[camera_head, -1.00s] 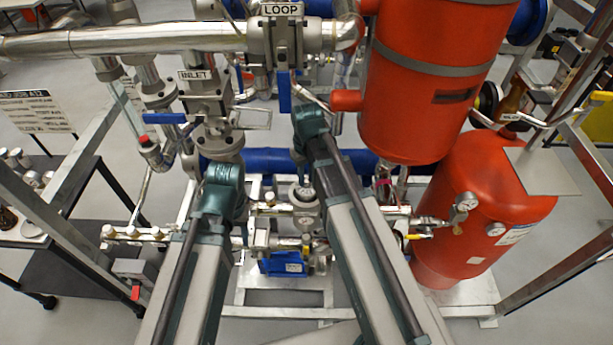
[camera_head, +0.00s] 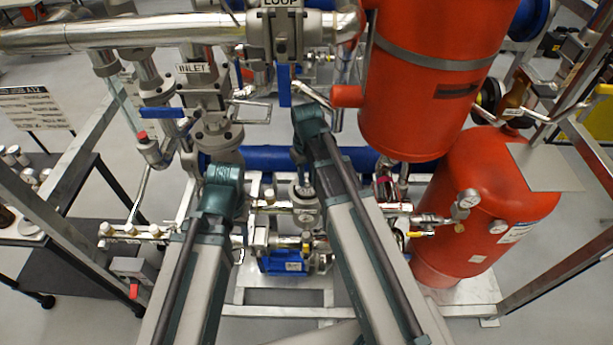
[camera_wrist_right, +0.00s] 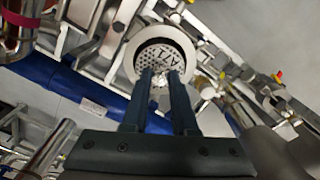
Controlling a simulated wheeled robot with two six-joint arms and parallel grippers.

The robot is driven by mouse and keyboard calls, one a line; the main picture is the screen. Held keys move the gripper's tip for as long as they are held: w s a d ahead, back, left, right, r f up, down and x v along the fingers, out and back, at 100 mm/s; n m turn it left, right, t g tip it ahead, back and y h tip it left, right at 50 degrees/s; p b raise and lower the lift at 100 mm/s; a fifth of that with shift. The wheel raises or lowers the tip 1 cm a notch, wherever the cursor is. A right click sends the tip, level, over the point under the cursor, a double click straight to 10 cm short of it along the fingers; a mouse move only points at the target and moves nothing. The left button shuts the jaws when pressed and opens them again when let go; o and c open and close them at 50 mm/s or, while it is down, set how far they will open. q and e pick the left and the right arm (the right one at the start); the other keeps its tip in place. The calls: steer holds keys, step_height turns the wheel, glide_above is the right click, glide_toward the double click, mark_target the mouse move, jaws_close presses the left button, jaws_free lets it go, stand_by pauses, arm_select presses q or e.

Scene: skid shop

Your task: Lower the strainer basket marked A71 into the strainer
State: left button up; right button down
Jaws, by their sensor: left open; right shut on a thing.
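The strainer basket (camera_wrist_right: 178,53) shows in the right wrist view as a perforated metal disc marked A71, inside a pale round rim. My right gripper (camera_wrist_right: 160,72) is shut at the middle of the basket, and its fingers cover part of the disc. I cannot tell how deep the basket sits relative to the strainer. In the head view a small round metal opening (camera_head: 304,198) lies below my right wrist, between the arms; its details are too small to tell. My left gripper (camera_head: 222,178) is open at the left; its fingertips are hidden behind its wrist.
A large red vessel (camera_head: 425,90) and a red tank (camera_head: 480,205) stand to the right. The INLET valve (camera_head: 203,95) and a blue lever (camera_head: 284,85) are near the arms. A blue pipe (camera_head: 262,160) runs behind. A dark bench (camera_head: 70,255) is at the left.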

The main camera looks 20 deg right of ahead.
mark_target(307, 187)
steer(key=shift+f+b, duration=0.55)
steer(key=shift+f, duration=0.15)
steer(key=shift+f+b, duration=0.4)
steer(key=shift+b, duration=0.05)
steer(key=shift+f+b, duration=1.1)
steer(key=shift+f, duration=0.3)
stand_by(0.5)
steer(key=shift+c, duration=1.5)
jaws_free()
